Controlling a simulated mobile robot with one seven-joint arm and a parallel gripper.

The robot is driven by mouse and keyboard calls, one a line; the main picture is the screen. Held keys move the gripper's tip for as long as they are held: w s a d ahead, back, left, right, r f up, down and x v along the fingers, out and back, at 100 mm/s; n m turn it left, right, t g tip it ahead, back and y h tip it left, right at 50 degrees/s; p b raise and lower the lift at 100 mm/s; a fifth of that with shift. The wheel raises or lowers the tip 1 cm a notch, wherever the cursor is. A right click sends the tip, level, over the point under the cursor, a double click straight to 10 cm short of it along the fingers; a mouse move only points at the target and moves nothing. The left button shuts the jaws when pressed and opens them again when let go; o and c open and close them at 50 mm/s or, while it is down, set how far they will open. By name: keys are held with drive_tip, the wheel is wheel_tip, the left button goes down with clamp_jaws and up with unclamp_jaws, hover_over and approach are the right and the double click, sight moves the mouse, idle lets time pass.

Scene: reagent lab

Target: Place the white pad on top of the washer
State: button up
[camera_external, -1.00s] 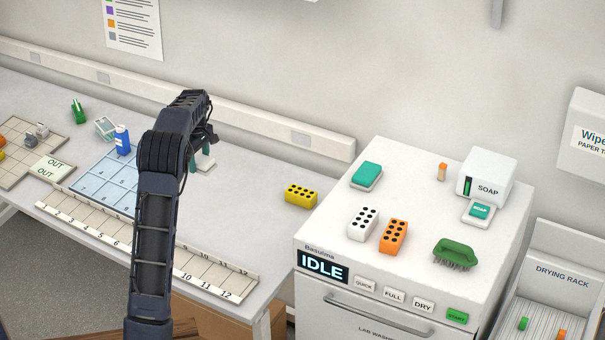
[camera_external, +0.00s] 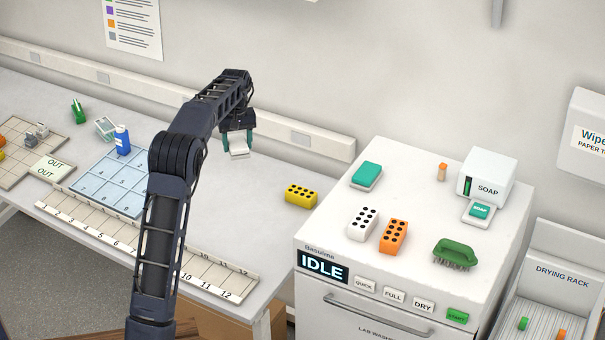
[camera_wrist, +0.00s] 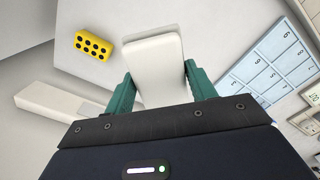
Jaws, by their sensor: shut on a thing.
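My gripper (camera_external: 238,146) is shut on the white pad (camera_external: 239,153) and holds it in the air above the back of the bench. In the wrist view the pad (camera_wrist: 156,65) is a plain white block between the two green fingers of my gripper (camera_wrist: 160,88). The washer (camera_external: 400,205) stands to the right, a white box with a panel reading IDLE. On its top are a teal and white sponge (camera_external: 367,175), a white block with black dots (camera_external: 362,222), an orange block with black dots (camera_external: 394,236) and a green brush (camera_external: 456,252).
A yellow dotted block (camera_external: 301,195) lies on the bench between my gripper and the washer. A soap dispenser (camera_external: 486,178) and a small orange cylinder (camera_external: 442,172) stand at the washer's back. A blue grid mat (camera_external: 107,183) and numbered rack (camera_external: 215,277) lie left. The washer's top has bare areas.

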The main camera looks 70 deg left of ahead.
drive_tip(key=w+d+r+m, duration=0.2)
drive_tip(key=w+d+m, duration=0.2)
drive_tip(key=w+m, duration=0.25)
drive_tip(key=w+d+r+m, duration=0.3)
drive_tip(key=w+m, duration=0.2)
drive_tip(key=w, duration=0.2)
wheel_tip(320, 180, up, 18)
drive_tip(key=m, duration=3.3)
hover_over(393, 197)
wheel_tip(393, 197, down, 20)
drive_tip(key=shift+f, duration=0.1)
drive_tip(key=o, duration=1)
